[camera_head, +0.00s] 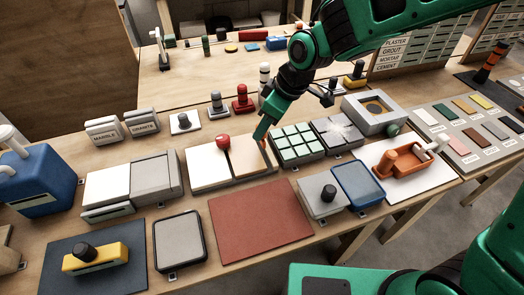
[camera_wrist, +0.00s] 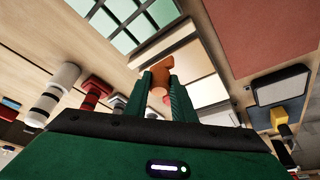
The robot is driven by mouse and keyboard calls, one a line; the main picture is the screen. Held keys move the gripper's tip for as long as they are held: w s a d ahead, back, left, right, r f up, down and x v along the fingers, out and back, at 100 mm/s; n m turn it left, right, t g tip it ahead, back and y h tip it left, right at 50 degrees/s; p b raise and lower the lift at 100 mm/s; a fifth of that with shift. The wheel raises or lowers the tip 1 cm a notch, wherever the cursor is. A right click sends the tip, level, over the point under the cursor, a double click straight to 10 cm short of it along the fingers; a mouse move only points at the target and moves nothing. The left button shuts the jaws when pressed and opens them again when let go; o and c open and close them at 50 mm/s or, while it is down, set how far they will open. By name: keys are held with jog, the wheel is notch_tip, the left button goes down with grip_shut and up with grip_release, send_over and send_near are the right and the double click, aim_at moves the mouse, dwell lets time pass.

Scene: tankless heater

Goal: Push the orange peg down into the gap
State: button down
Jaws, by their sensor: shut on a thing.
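The orange peg (camera_wrist: 174,62) is held between the two green fingers of my gripper (camera_wrist: 161,86) in the wrist view. Its wider end sticks out past the fingertips, by the edge of the pale tiles. In the head view my gripper (camera_head: 262,133) points down at the right tan tile (camera_head: 246,158), near its right edge. A pale left tile (camera_head: 205,169) lies beside it, with a narrow seam between them. The peg is mostly hidden by the fingers in the head view. I cannot tell whether its tip is inside a gap.
A red knob (camera_head: 223,141) stands close left of my gripper. A green-tiled panel (camera_head: 296,141) lies just right. A red-brown mat (camera_head: 258,220) lies in front. The mat's surface is clear.

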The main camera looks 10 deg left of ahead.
aim_at(264, 138)
jog(key=shift+f, duration=0.85)
jog(key=shift+f, duration=1.15)
dwell(1.2)
jog(key=c, duration=1.4)
grip_release()
jog(key=v, duration=1)
jog(key=shift+r, duration=0.35)
jog(key=shift+w+d, duration=0.1)
jog(key=shift+d, duration=0.1)
